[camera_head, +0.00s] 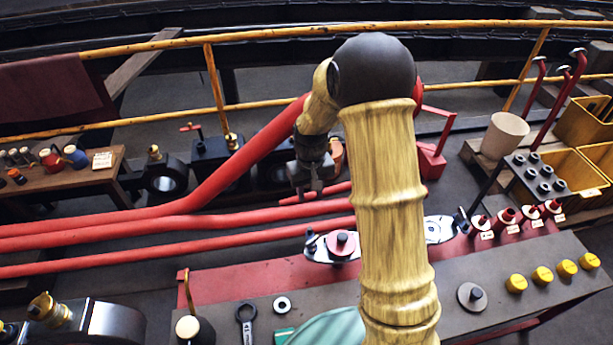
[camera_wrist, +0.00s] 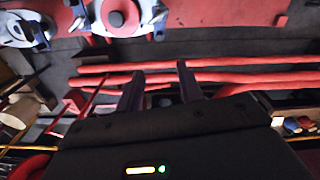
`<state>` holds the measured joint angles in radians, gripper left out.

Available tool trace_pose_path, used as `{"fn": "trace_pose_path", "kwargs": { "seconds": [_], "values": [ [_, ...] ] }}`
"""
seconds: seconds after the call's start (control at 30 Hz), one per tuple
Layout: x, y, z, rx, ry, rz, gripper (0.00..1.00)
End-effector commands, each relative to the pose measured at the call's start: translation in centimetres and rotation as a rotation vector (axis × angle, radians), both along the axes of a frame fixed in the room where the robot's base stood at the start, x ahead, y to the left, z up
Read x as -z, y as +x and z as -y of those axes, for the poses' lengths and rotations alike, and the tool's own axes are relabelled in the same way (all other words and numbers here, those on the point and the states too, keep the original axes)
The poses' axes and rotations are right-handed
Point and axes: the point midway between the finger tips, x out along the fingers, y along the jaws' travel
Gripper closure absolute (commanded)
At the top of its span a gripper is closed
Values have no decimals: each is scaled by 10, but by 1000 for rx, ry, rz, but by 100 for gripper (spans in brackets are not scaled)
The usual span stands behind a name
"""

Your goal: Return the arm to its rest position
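My gripper (camera_head: 309,190) hangs in the middle of the head view, pointing down above the red pipes. My yellow arm with its dark joint stands in front and hides part of the bench behind it. In the wrist view my gripper (camera_wrist: 160,78) shows two dark fingers set apart, with no object between them. The red pipes (camera_wrist: 230,76) pass behind the fingers there.
A red-and-grey bench (camera_head: 240,285) runs along the front, with yellow caps (camera_head: 542,275) and red-handled parts at its right. Yellow railings (camera_head: 290,31) cross the back. A wooden side table (camera_head: 75,182) stands left. Yellow bins (camera_head: 565,168) and a pale bucket (camera_head: 503,135) are at right.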

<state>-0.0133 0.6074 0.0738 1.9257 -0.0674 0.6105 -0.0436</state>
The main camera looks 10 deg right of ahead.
Motion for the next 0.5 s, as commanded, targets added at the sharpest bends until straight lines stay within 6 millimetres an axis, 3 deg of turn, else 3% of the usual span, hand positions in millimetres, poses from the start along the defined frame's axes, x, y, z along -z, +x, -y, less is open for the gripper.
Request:
{"fn": "trace_pose_path", "kwargs": {
  "seconds": [0.27,0.37,0.5],
  "values": [
    [-7,-4,1,4,0,5,63],
    [-25,-14,4,14,-1,23,63],
    [-63,-43,11,44,-1,66,63]
  ]
}}
